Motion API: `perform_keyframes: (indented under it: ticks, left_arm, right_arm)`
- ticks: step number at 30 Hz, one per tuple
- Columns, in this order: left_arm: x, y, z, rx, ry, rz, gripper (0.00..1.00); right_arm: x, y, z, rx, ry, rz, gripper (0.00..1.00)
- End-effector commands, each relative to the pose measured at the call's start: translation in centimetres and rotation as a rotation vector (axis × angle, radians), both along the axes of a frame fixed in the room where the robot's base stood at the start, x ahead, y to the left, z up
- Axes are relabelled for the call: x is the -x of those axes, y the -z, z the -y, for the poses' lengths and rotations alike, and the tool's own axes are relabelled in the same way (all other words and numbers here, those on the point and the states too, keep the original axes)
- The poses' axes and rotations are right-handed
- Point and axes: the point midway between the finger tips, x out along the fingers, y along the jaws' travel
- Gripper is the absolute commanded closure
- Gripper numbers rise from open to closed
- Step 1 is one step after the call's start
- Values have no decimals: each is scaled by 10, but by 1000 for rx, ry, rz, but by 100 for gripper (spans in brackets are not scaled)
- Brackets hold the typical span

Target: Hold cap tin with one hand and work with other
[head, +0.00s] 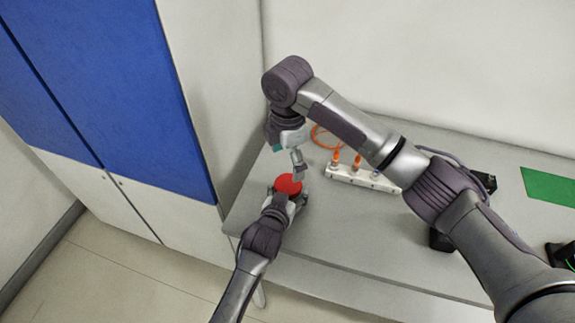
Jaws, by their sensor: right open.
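The red round cap tin (288,184) sits near the left end of the grey bench. My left gripper (287,196) reaches it from the front, with its fingers on both sides of the tin, and seems closed around it. My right gripper (298,171) hangs just above and behind the tin, pointing down, and is open. Its fingers are small in the view, and I cannot tell whether they touch the tin or hold anything.
A white strip (343,175) with orange connectors and an orange cable (322,137) lies right of the tin. A green mat (548,187) and black devices lie further right. A blue and white cabinet (112,85) stands left. The bench front is clear.

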Motion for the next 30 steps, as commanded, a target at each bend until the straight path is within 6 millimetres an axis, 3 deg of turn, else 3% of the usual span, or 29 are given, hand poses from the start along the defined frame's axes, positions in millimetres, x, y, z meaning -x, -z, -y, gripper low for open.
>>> perform_keyframes:
  ticks: [14,30]
  left_arm:
    - [1,2,-1,-3,-1,-4,100]
    - [1,2,-1,-3,-1,-4,100]
  right_arm:
    - [0,-1,2,2,19,-4,8]
    - [0,69,2,1,20,-4,8]
